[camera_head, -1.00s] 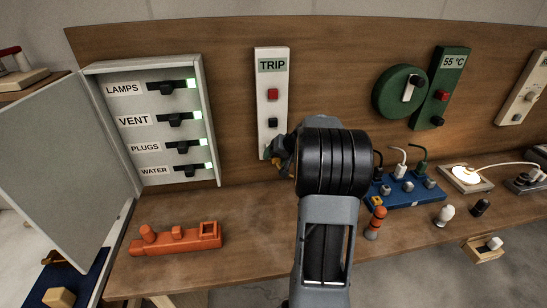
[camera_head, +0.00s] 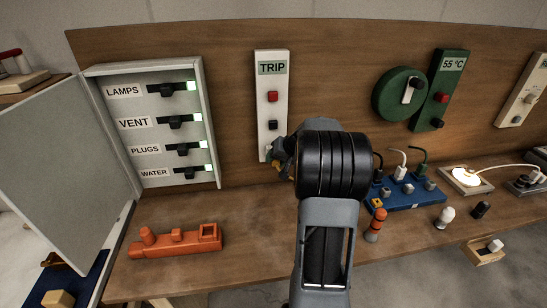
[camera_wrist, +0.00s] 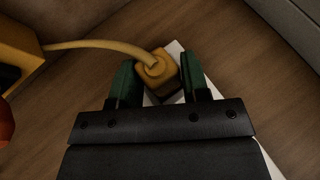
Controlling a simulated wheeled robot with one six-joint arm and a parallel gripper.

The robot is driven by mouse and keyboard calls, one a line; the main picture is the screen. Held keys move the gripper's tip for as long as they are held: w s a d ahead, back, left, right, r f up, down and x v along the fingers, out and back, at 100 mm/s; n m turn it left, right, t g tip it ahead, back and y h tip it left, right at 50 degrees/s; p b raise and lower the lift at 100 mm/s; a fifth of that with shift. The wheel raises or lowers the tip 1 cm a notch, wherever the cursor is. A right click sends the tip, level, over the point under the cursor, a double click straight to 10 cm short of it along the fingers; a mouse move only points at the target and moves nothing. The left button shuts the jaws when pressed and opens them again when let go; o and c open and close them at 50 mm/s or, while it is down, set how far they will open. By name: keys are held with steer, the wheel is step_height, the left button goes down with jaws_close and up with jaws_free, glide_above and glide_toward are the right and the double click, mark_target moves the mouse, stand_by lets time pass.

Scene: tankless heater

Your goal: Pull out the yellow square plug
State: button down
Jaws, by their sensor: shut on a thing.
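The yellow square plug (camera_wrist: 158,66) sits between the green fingers of my gripper (camera_wrist: 156,76) in the wrist view. A yellow cord (camera_wrist: 95,44) runs from its top to a yellow box (camera_wrist: 20,50) at the left. My gripper is shut on the plug. A white panel shows behind the plug; whether the plug still touches it I cannot tell. In the head view my gripper (camera_head: 279,157) is at the lower end of the white TRIP panel (camera_head: 271,85), and my arm hides most of the plug.
An open breaker box (camera_head: 155,128) with lit switches hangs at the left. An orange block-like object (camera_head: 176,241) lies on the wooden bench (camera_head: 240,225). A blue socket strip (camera_head: 405,194) with plugs stands right of my arm. The bench between orange object and arm is clear.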

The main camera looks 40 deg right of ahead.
steer(key=shift+s+a+b, duration=0.25)
steer(key=shift+s+b, duration=0.15)
steer(key=shift+s, duration=0.15)
steer(key=shift+s+a+b, duration=0.2)
steer(key=shift+s+b, duration=0.2)
steer(key=shift+s, duration=0.15)
stand_by(0.6)
steer(key=shift+s+a+b, duration=0.4)
steer(key=shift+s+b, duration=0.05)
steer(key=shift+s, duration=0.3)
steer(key=shift+s+a+b, duration=0.35)
steer(key=shift+s+b, duration=0.05)
steer(key=shift+s, duration=0.4)
steer(key=shift+s+a+b, duration=0.4)
steer(key=shift+s+b, duration=0.05)
steer(key=shift+s, duration=0.3)
